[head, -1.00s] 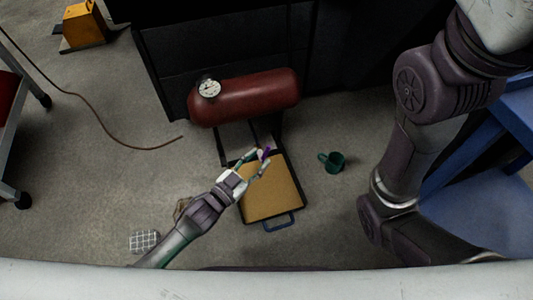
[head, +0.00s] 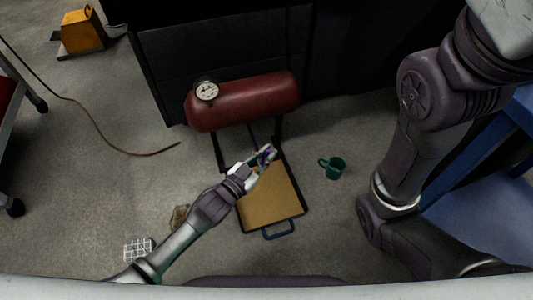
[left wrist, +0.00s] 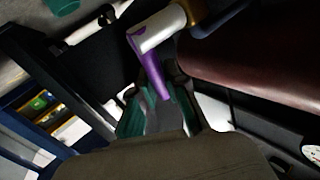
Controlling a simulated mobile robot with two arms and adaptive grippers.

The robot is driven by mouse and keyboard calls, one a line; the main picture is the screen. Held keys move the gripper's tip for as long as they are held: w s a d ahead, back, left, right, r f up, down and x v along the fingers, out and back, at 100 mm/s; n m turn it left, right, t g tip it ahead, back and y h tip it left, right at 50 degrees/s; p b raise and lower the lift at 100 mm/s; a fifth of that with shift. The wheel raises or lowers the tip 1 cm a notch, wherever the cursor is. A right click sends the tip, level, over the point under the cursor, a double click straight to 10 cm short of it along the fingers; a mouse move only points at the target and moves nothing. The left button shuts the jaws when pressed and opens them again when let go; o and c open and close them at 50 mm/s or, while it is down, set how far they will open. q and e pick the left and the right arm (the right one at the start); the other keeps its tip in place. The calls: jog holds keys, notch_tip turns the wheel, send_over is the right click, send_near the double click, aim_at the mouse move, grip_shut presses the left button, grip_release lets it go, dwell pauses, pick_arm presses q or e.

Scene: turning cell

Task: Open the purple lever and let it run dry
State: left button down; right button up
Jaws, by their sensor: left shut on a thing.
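The purple lever (left wrist: 151,66) is on a white valve body (left wrist: 160,28) with a brass part, below the dark red tank (head: 243,101). My left gripper (head: 264,155) is at the lever under the tank, above the tan-floored tray (head: 270,203). In the left wrist view its green-padded fingers (left wrist: 158,96) are shut on the lower end of the lever. The lever slants in that view. In the head view the fingers hide most of it. No liquid shows at the valve. My right arm is at the right, but its gripper is out of view.
A round gauge (head: 207,91) is on the tank's left end. A green mug (head: 333,168) stands on the floor right of the tray. A checked cloth (head: 138,249) lies at lower left, and a brown hose (head: 100,140) runs at left. A blue table (head: 490,200) is at right.

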pick_arm(q)
jog(key=shift+s+a+r+n+t+h, duration=0.1)
jog(key=shift+a+n+t+h, duration=0.2)
jog(key=shift+n+t, duration=0.25)
jog(key=c, duration=1.2)
grip_release()
jog(key=v, duration=1.2)
